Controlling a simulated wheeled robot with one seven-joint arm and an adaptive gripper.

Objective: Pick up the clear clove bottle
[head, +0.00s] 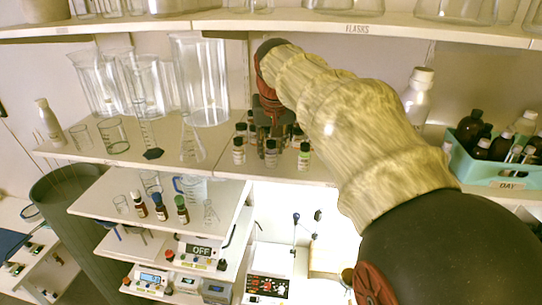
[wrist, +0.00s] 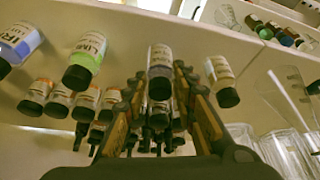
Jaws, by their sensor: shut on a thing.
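Small labelled bottles stand in rows on the middle shelf. My gripper (head: 271,134) reaches down among them in the head view. In the wrist view my gripper (wrist: 160,80) has its two fingers on either side of one clear bottle (wrist: 160,57) with a pale label and a grey-dark cap, shut on it. The label is too small to read, so I cannot confirm clove. This bottle also shows in the head view (head: 271,155), in the front of the group. It looks upright; I cannot tell whether it is lifted off the shelf.
A green-labelled lime bottle (wrist: 85,60) and another bottle (wrist: 221,80) flank the held one. Several bottles stand behind. Glass beakers (head: 203,85) and a flask (head: 192,140) stand left on the shelf (head: 80,150). A teal bin (head: 485,170) is right; a shelf (head: 300,20) hangs above.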

